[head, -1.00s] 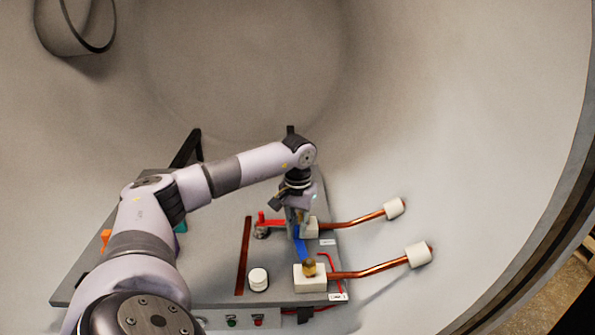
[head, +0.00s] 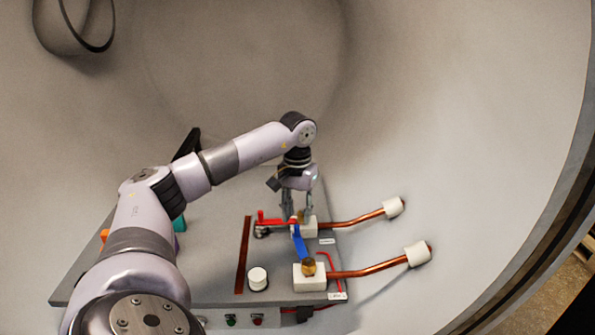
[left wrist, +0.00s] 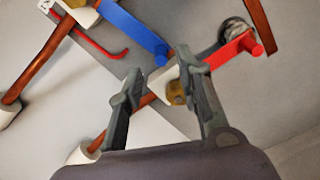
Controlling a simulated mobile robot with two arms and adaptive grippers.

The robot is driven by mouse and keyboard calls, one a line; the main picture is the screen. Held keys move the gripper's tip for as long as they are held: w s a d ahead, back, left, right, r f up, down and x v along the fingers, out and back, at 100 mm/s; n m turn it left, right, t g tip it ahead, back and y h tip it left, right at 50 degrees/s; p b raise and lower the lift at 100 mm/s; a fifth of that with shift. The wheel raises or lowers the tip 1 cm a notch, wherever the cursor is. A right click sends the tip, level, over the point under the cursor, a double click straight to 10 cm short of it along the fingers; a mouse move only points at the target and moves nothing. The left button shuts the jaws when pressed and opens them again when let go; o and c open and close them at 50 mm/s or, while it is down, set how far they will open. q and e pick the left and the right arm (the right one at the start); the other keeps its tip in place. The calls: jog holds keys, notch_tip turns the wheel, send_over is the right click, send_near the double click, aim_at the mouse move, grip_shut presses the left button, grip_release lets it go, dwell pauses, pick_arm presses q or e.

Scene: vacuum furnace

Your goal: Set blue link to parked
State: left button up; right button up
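The blue link (head: 300,243) is a flat blue bar. Its near end is at the brass knob (head: 309,267) on the near white block, and it slants back toward the far white block. Its free end also shows in the left wrist view (left wrist: 135,30), with a short peg. The red link (head: 275,221) reaches from a dark round post toward the far block; it shows in the left wrist view (left wrist: 230,50) too. My left gripper (head: 297,214) hangs above the far block. In the left wrist view its fingers (left wrist: 157,75) are apart, with no link between them. My right gripper is out of view.
Copper rods with white end caps (head: 418,254) run right from both blocks. A white round knob (head: 258,278) stands on the grey board (head: 200,270), near a brown strip (head: 243,255). The curved furnace wall surrounds the board.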

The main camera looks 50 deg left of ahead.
pick_arm(q)
notch_tip(320, 180, up, 7)
dwell(0.3)
dwell(0.5)
